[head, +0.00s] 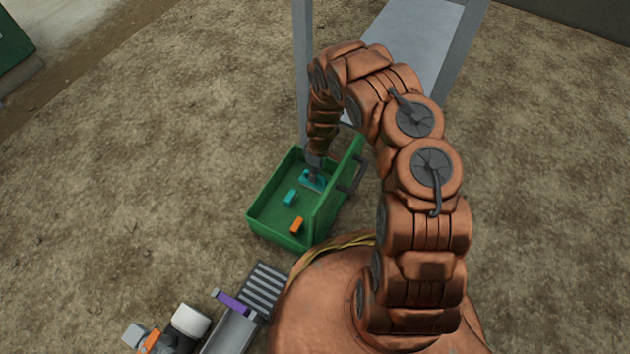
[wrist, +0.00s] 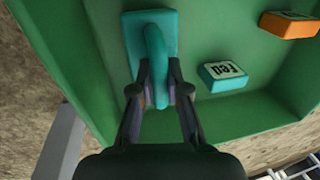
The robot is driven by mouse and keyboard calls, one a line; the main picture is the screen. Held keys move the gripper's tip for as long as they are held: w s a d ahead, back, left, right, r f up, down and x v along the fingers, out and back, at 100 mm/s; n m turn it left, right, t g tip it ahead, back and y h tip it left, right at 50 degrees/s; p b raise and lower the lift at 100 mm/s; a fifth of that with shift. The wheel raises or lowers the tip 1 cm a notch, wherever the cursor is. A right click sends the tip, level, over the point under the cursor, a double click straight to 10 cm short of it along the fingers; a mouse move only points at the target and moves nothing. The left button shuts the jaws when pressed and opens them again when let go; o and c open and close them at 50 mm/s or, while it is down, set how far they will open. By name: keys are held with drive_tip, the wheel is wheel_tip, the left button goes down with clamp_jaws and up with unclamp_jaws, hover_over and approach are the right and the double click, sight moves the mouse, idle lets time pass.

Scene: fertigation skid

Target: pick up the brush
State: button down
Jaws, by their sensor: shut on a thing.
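The brush is teal, with a flat rectangular base and a raised curved handle; it shows in the wrist view (wrist: 155,45) lying in a green tray (wrist: 230,125). My gripper (wrist: 160,98) is shut on the brush's handle, one dark finger on each side of it. In the head view the brush (head: 314,180) is at the far end of the green tray (head: 262,207), partly hidden under my gripper (head: 313,170). The brush base appears to be at the tray floor; I cannot tell whether it touches.
A teal block (wrist: 223,75) with lettering and an orange block (wrist: 289,25) lie in the same tray. The tray has walls and a dark side handle (head: 352,178). A grey frame post (head: 303,75) stands close behind it. Open ground lies to the left.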

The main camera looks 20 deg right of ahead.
wheel_tip(320, 180, up, 28)
drive_tip(key=p, duration=0.8)
drive_tip(key=shift+p, duration=0.35)
drive_tip(key=c, duration=1.7)
unclamp_jaws()
drive_tip(key=shift+c, duration=0.2)
clamp_jaws()
